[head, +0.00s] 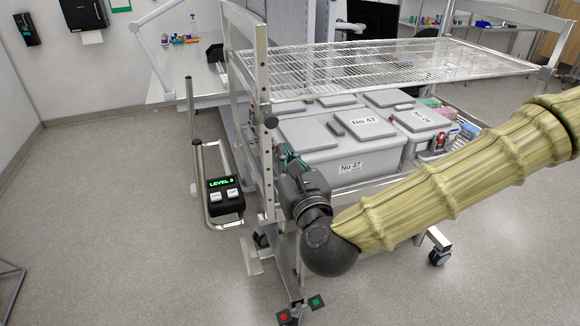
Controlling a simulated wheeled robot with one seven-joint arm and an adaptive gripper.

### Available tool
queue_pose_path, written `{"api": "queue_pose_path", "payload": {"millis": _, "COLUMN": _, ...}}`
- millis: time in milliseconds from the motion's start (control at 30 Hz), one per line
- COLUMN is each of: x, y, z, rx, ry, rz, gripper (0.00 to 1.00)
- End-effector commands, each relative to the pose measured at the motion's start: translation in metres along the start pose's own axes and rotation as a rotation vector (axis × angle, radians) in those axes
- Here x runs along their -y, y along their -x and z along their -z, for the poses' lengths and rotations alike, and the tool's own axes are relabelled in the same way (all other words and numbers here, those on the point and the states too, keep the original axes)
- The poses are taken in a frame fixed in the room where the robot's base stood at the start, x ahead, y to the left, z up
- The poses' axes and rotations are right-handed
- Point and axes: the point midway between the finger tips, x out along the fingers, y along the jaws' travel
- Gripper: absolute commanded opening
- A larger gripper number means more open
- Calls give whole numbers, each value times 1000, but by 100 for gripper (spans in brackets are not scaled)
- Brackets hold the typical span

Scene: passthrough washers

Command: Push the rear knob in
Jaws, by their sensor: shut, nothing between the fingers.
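A small dark round knob (271,122) sits on the upright metal post of the cart frame, near the middle of the head view. A second dark knob-like fitting (545,74) shows on the far right post. I cannot tell for sure which one is the rear knob. My gripper (284,152) is dark with greenish finger parts. It is shut and empty, pointing up and away beside the post, with its tips just below and right of the near knob in the picture. I cannot tell whether they touch the post.
The cart (262,60) has a wire shelf (360,62) above grey lidded bins (310,150). A control box with a green level display (222,190) hangs left of the post. Red (283,316) and green (316,301) pedals are low in front.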

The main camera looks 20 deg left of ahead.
Motion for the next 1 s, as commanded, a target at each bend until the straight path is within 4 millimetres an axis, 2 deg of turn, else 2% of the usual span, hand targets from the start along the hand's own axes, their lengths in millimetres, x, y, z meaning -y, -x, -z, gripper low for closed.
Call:
{"api": "queue_pose_path", "payload": {"millis": 500, "x": 0, "y": -78, "z": -4, "rx": 0, "ry": 2, "rz": 1, "gripper": 0}}
{"api": "queue_pose_path", "payload": {"millis": 700, "x": 1, "y": -92, "z": -1, "rx": 0, "ry": 1, "rz": 1, "gripper": 0}}
{"api": "queue_pose_path", "payload": {"millis": 1000, "x": 1, "y": -96, "z": 0, "rx": 0, "ry": 0, "rz": 1, "gripper": 0}}
